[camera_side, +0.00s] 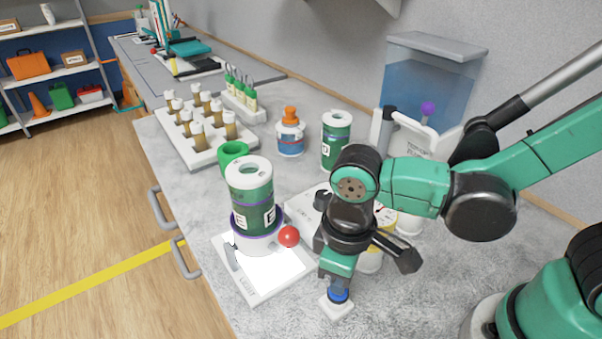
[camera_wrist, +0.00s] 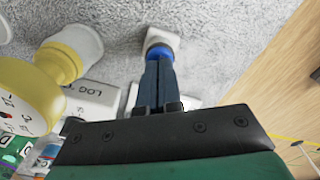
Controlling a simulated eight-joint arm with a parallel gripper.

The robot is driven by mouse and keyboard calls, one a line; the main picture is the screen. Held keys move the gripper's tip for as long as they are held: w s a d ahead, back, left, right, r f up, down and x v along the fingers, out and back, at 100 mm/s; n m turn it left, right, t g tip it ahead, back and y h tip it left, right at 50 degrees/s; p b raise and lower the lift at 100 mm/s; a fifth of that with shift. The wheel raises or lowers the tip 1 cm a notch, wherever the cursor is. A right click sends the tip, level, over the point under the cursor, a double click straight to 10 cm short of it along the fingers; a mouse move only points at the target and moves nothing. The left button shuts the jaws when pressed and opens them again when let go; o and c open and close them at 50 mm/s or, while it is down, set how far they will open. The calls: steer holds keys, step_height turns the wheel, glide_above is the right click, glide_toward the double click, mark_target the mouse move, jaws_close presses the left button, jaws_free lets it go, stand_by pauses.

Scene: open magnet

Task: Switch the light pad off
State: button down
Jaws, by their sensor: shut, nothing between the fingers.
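The light pad (camera_side: 260,272) is a flat white plate at the front of the bench, and its top glows bright white. A green jar (camera_side: 252,200) with a white lid and purple rings stands on it. A small white block (camera_side: 334,309) with a round blue button (camera_side: 338,296) sits to the right of the pad; the button also shows in the wrist view (camera_wrist: 162,37). My gripper (camera_side: 337,283) points down at the blue button, its fingers shut and empty. In the wrist view the fingertips (camera_wrist: 158,60) overlap the button's near edge; I cannot tell whether they touch.
A red ball (camera_side: 289,236) is beside the jar at the pad's right edge. A yellow-and-white object (camera_wrist: 30,92) stands left of my fingers in the wrist view, near a white block marked LOG (camera_wrist: 92,98). A vial rack (camera_side: 205,140) stands further back. Bare bench lies around the button.

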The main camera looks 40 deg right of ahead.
steer(key=shift+f, duration=0.35)
steer(key=shift+r, duration=3.5)
steer(key=w+d+r+m+t, duration=0.1)
steer(key=w+d+m+t, duration=0.1)
steer(key=d, duration=0.4)
steer(key=w+d+r+m+t, duration=0.1)
steer(key=w+d+m+t, duration=0.2)
steer(key=d, duration=0.4)
steer(key=shift+w+d+r+m+t, duration=0.15)
steer(key=shift+w+d+m+t, duration=0.25)
steer(key=shift+t, duration=0.7)
steer(key=shift+s+a, duration=0.1)
steer(key=shift+a, duration=0.05)
